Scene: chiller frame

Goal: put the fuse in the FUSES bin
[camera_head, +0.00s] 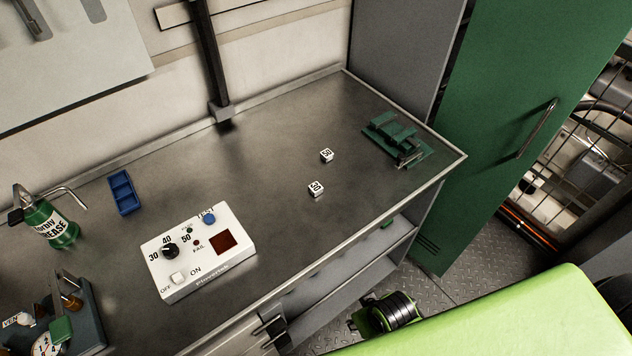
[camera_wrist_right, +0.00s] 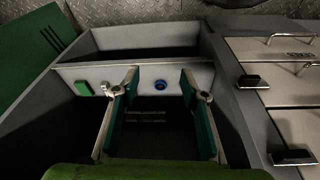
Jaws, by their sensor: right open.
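My right gripper (camera_wrist_right: 159,92) shows in the right wrist view, its two green-padded fingers apart with nothing held between them. I cannot tell whether either is the fuse. My left gripper is not in view.
On the grey bench (camera_head: 270,120) stand a white tester (camera_head: 200,280), a blue tray (camera_head: 123,192), a green can (camera_head: 50,225) and a green fixture (camera_head: 395,135). A green cabinet (camera_head: 520,90) stands at the right. Handled fronts (camera_wrist_right: 285,75) show at right in the wrist view.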

